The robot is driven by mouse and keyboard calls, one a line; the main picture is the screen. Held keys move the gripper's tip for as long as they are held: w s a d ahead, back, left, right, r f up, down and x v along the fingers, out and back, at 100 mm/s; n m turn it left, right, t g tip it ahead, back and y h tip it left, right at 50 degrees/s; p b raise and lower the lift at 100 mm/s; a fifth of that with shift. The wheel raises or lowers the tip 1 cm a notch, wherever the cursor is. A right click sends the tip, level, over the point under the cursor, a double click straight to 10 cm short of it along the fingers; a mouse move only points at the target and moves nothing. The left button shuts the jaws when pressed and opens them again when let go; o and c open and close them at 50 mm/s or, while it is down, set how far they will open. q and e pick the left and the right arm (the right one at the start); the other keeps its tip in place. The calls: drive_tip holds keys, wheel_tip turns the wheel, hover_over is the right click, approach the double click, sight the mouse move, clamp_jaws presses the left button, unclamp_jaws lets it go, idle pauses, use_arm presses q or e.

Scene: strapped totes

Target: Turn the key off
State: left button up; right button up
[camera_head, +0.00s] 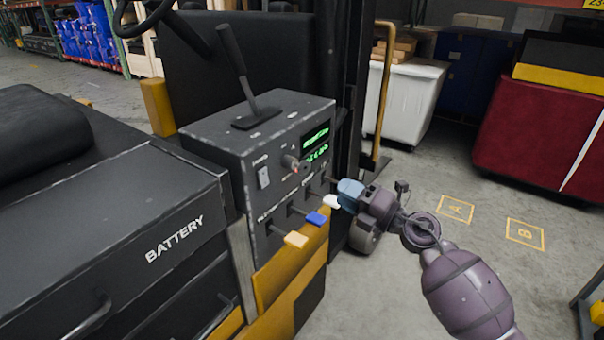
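The dark control box (215,150) of a forklift stands in the middle. On its front panel is a small round silver and reddish switch (291,162), which may be the key switch. A small dark round part (306,168) sits just right of it. At this size I cannot make out the key or which way it is turned. My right gripper (345,193), with blue-grey fingertips, is to the right of and below this switch, close to the levers. It is apart from the switch. Whether its fingers are open is unclear. My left gripper is not in view.
A green display (315,143) is lit above the levers. Levers with yellow (295,240), blue (316,218) and white (331,202) tips stick out below the switch. A white rocker switch (264,177) is at left. A tall black lever (237,70) stands on top.

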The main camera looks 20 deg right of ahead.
sight(304, 166)
drive_tip(key=w+a+n, duration=0.1)
drive_tip(key=w+a, duration=0.1)
drive_tip(key=w, duration=0.1)
drive_tip(key=w+a+n+g, duration=0.1)
drive_tip(key=w, duration=0.2)
drive_tip(key=w+a+r+n+b, duration=0.1)
drive_tip(key=w+a, duration=0.1)
drive_tip(key=w, duration=0.2)
drive_tip(key=shift+w+a, duration=0.1)
drive_tip(key=shift+a, duration=0.2)
drive_tip(key=shift+w+a, duration=0.35)
drive_tip(key=shift+w, duration=0.05)
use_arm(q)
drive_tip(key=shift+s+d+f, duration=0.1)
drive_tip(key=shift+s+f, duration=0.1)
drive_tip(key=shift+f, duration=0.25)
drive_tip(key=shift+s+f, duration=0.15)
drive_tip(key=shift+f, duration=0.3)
use_arm(e)
drive_tip(key=shift+c, duration=0.3)
